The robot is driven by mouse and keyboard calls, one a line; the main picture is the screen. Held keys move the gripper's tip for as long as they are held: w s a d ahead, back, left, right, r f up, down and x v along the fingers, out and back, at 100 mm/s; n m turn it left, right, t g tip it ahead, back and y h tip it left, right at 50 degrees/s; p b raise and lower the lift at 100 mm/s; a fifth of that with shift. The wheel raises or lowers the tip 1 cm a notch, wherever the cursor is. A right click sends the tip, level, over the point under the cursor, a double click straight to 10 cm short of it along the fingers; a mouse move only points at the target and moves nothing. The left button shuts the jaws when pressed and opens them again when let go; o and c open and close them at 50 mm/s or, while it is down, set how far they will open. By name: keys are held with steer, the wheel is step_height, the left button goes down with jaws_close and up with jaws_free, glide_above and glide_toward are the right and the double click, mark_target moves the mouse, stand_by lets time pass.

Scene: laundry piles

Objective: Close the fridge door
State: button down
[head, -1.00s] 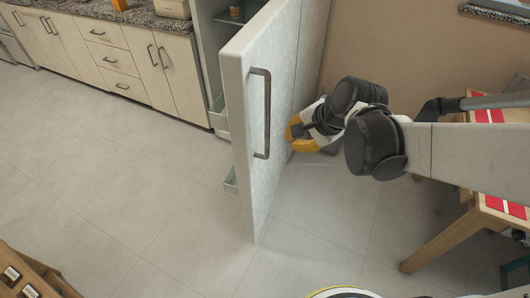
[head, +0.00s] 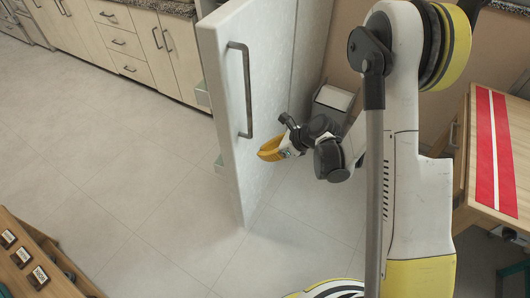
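The fridge door (head: 217,110) is a tall white panel standing open, with its outer face and a dark vertical handle (head: 246,90) turned toward my arm. My gripper (head: 268,152), with yellow fingers, is to the right of the handle, near the outer face of the door. It appears apart from the handle. I cannot tell whether it touches the door face or whether its fingers are open.
Cream cabinets (head: 140,45) line the back left. A wooden table (head: 500,190) with a red and white runner stands at the right. A wooden unit (head: 40,265) is at the lower left. The floor left of the door is clear.

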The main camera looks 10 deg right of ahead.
mark_target(237, 155)
steer(key=b+x, duration=0.1)
steer(key=x, duration=0.2)
steer(key=r+b+x, duration=0.1)
steer(key=x, duration=0.1)
steer(key=a+b+x, duration=0.1)
steer(key=x, duration=0.2)
steer(key=shift+w+a, duration=0.25)
steer(key=shift+w, duration=0.2)
steer(key=shift+w+a+r, duration=0.1)
steer(key=shift+w+a, duration=0.15)
steer(key=shift+a, duration=0.15)
